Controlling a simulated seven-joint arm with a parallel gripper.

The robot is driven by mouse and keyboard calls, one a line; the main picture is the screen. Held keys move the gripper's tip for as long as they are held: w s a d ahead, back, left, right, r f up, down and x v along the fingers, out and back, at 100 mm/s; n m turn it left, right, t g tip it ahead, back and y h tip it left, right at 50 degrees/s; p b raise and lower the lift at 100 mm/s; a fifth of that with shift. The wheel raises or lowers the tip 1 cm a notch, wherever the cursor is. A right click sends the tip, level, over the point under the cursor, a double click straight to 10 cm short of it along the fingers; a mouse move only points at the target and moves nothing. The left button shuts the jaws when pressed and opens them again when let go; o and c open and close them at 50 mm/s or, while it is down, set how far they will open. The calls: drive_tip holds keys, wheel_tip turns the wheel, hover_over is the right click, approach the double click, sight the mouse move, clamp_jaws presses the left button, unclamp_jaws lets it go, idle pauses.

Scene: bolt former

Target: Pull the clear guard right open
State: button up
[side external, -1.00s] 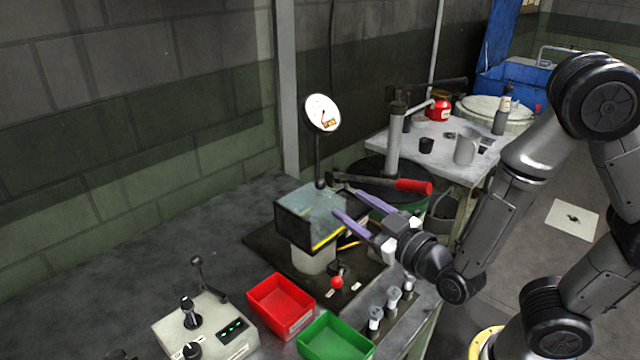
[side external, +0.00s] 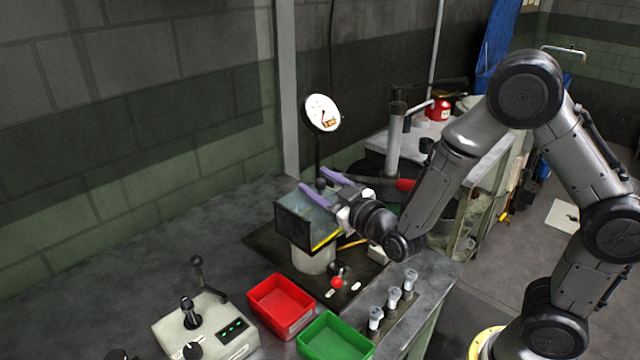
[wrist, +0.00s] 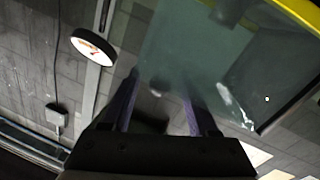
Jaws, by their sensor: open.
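The clear guard (side external: 325,222) is a box of see-through panels with a dark side and a yellow lower edge. It stands over a pale round base on a black plate on the bench. My gripper (side external: 315,183) is open, with its two purple fingers over the guard's upper back edge. In the wrist view the clear panel (wrist: 215,60) fills the upper middle, with a yellow strip at the top right. My fingers (wrist: 158,85) show apart in front of or over the panel. I cannot tell whether they touch it.
A round dial (side external: 323,113) on a thin post rises just behind the guard. A red tray (side external: 281,306), a green tray (side external: 335,338) and a control box (side external: 205,328) sit in front. A red-knobbed lever (side external: 337,282) stands below the guard. The bench is clear at the left.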

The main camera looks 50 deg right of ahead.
clamp_jaws()
idle(1.3)
